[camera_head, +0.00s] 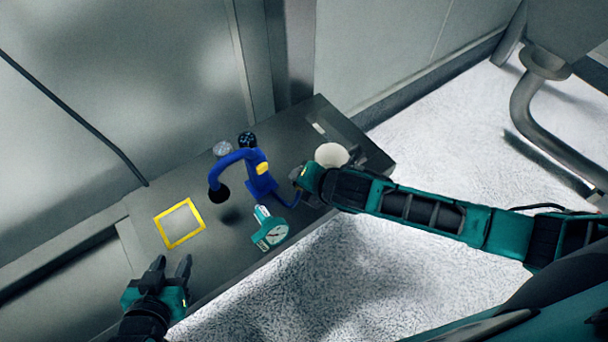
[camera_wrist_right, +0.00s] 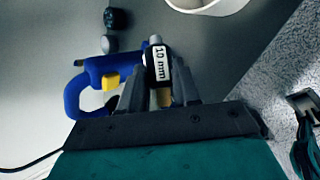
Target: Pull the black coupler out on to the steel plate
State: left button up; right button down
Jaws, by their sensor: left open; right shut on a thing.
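My right gripper (camera_head: 300,182) is at the right side of a blue tool (camera_head: 234,158) with a yellow part. In the right wrist view its fingers are shut on a dark piece labelled "10 mm" (camera_wrist_right: 159,64), beside the blue tool's loop (camera_wrist_right: 74,92). I cannot tell for certain whether this piece is the black coupler; my arm hides it in the head view. A yellow-bordered grey square (camera_head: 181,223), which may be the steel plate, lies at the left of the bench. My left gripper (camera_head: 172,264) is open and empty at the bench's front left.
A teal gauge (camera_head: 272,233) with a white dial is near the bench's front edge. A white cup (camera_head: 331,153) stands behind my right gripper. A black knob (camera_head: 247,139) and a small grey piece (camera_head: 222,148) are at the back. A wall panel borders the bench behind.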

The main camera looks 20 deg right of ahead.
aim_at(192, 283)
pick_arm(q)
jog(key=shift+s+d+f+b, duration=0.1)
jog(key=shift+f+b, duration=1.65)
jog(key=shift+f, duration=0.15)
jog(key=shift+s+f+b, duration=0.1)
jog(key=shift+f+b, duration=1.65)
jog(key=shift+f, duration=0.1)
pick_arm(e)
jog(key=shift+w+d+f, duration=0.25)
jog(key=shift+w+f, duration=0.35)
jog(key=shift+f, duration=0.25)
jog(key=shift+w+d+f, duration=0.2)
jog(key=shift+w+f, duration=0.4)
jog(key=shift+f, duration=0.3)
jog(key=shift+w+d+f, duration=0.25)
jog(key=shift+w+f, duration=0.35)
jog(key=shift+f, duration=0.25)
pick_arm(q)
jog(key=shift+w+d, duration=0.1)
jog(key=shift+d, duration=0.15)
pick_arm(e)
jog(key=shift+f, duration=0.4)
pick_arm(q)
jog(key=shift+w+d+r+b, duration=0.15)
jog(key=shift+w+r+b, duration=0.2)
jog(key=shift+w+r, duration=0.05)
pick_arm(e)
jog(key=shift+f, duration=0.4)
